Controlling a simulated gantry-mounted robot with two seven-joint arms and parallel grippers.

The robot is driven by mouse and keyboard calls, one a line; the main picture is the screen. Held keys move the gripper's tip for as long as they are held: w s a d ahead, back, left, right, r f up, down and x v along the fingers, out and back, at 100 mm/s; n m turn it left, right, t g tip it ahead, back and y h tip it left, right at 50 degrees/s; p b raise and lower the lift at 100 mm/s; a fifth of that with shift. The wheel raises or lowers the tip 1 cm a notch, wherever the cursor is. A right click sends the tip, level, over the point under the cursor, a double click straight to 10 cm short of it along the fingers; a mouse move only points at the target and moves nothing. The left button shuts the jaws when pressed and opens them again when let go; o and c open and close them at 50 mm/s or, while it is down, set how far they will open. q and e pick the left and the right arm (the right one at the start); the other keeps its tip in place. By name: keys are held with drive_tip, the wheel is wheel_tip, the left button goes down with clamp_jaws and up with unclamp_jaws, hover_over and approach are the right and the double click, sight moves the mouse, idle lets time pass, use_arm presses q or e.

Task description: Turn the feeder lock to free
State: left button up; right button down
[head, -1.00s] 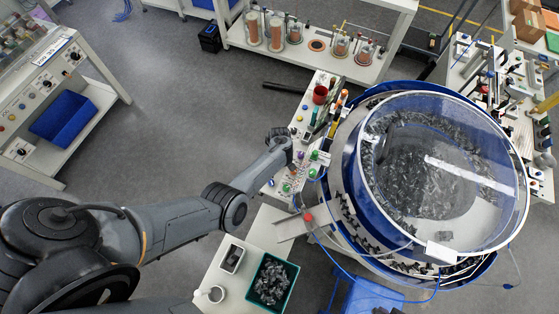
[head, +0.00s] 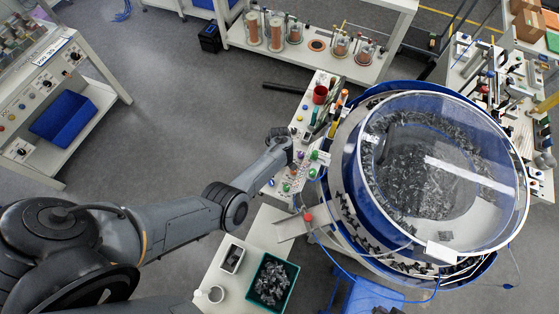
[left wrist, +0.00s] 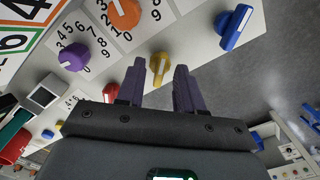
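A sloped white control panel (left wrist: 200,55) fills the upper part of the left wrist view. It carries a yellow knob (left wrist: 158,68), a blue lever-like knob (left wrist: 235,27), a purple knob (left wrist: 73,55), an orange knob (left wrist: 124,12) and a red knob (left wrist: 110,92). No label legible here tells which one is the feeder lock. My left gripper (left wrist: 160,70) is open, its two dark fingers apart, with the yellow knob showing between the fingertips; contact cannot be told. In the head view my left gripper (head: 283,142) is over the panel beside the bowl feeder (head: 440,180). My right gripper is not in view.
A red cup (head: 320,95) and tools stand at the panel's far end. Grey floor (head: 190,110) lies open left of the panel.

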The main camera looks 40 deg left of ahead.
use_arm(q)
wheel_tip(320, 180, up, 11)
drive_tip(key=p, duration=0.3)
idle(0.4)
drive_tip(key=shift+f, duration=0.1)
